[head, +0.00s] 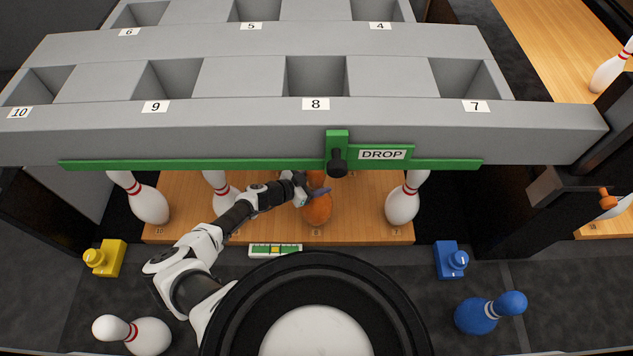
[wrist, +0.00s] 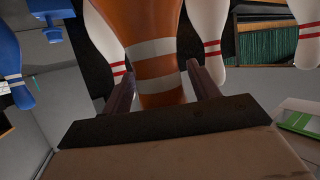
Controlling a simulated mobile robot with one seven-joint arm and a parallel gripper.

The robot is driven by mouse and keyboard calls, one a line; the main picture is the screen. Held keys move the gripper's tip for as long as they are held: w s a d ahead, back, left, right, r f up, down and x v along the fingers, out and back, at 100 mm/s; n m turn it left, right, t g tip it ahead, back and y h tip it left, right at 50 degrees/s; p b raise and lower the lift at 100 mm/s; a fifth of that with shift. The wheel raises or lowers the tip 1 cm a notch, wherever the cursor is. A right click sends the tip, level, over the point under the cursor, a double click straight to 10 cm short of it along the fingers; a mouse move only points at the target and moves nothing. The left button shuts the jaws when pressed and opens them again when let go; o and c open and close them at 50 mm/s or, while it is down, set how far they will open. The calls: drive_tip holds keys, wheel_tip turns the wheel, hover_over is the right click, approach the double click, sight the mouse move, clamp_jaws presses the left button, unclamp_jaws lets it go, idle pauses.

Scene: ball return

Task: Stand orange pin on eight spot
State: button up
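The orange pin (head: 317,208) is upright at the spot marked 8 on the wooden deck (head: 360,225), between white pins. I cannot tell whether its base touches the deck. My gripper (head: 312,189) is at its neck, just in front of the grey rack. In the wrist view, the orange pin (wrist: 158,75) with white bands sits between the two fingers (wrist: 160,85), which appear to press on both sides of its neck. The label 8 (head: 316,233) shows just in front of the pin's base. The head of the pin is partly hidden by my gripper.
White pins stand left (head: 150,205) and right (head: 402,205), with another (head: 222,198) behind my arm. The grey rack (head: 230,140) and green DROP bar (head: 440,163) overhang the deck. A blue pin (head: 476,316) and a white pin (head: 148,337) lie in front.

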drive_tip(key=shift+o, duration=0.4)
drive_tip(key=shift+s+f, duration=0.1)
drive_tip(key=shift+f, duration=0.15)
drive_tip(key=p+v, duration=0.1)
drive_tip(key=v, duration=1.3)
drive_tip(key=shift+d+r, duration=0.1)
drive_tip(key=shift+r, duration=0.05)
